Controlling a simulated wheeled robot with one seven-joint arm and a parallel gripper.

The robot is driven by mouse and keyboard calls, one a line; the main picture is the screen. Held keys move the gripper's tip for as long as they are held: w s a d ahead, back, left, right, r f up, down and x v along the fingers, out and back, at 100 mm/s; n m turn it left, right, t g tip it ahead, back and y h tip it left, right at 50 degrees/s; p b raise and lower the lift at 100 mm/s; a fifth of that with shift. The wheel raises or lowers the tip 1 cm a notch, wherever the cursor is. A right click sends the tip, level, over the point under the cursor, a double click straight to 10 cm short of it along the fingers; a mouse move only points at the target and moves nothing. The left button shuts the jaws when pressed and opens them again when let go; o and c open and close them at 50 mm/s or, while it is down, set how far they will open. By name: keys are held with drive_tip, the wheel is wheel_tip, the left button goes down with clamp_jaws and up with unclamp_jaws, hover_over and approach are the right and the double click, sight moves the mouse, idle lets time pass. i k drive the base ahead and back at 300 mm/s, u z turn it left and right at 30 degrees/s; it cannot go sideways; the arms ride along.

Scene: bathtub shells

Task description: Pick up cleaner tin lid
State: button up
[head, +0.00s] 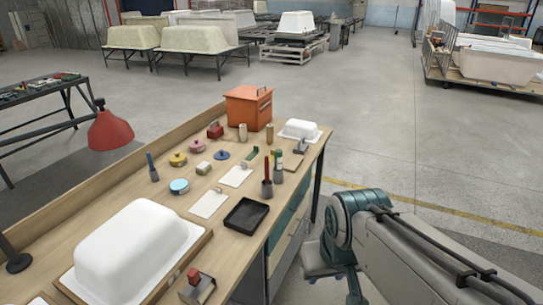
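Several small round tins or discs lie on the wooden workbench (232,262). They are a pale blue and white round tin (180,186), a yellow one (178,159), a pink one (198,145) and a flat blue disc (222,155). I cannot tell which of these is the cleaner tin lid; no label is readable. My arm, with a teal joint, shows at the lower right, beside the bench and apart from these items. No gripper fingers can be made out.
A white tub shell (135,250) fills the near left of the bench. A black tray (246,215), white cards, an orange box (249,107) and a small white tub (301,130) stand on it too. A red lamp (110,132) overhangs the left edge. Floor right of the bench is open.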

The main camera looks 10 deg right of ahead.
sight(222, 155)
drive_tip(key=z, duration=0.55)
drive_tip(key=k, duration=0.8)
drive_tip(key=z, duration=0.65)
drive_tip(key=i, duration=1.25)
drive_tip(key=u, duration=0.55)
drive_tip(key=i, duration=1.25)
drive_tip(key=u, duration=1.6)
drive_tip(key=i, duration=0.65)
drive_tip(key=u, duration=0.6)
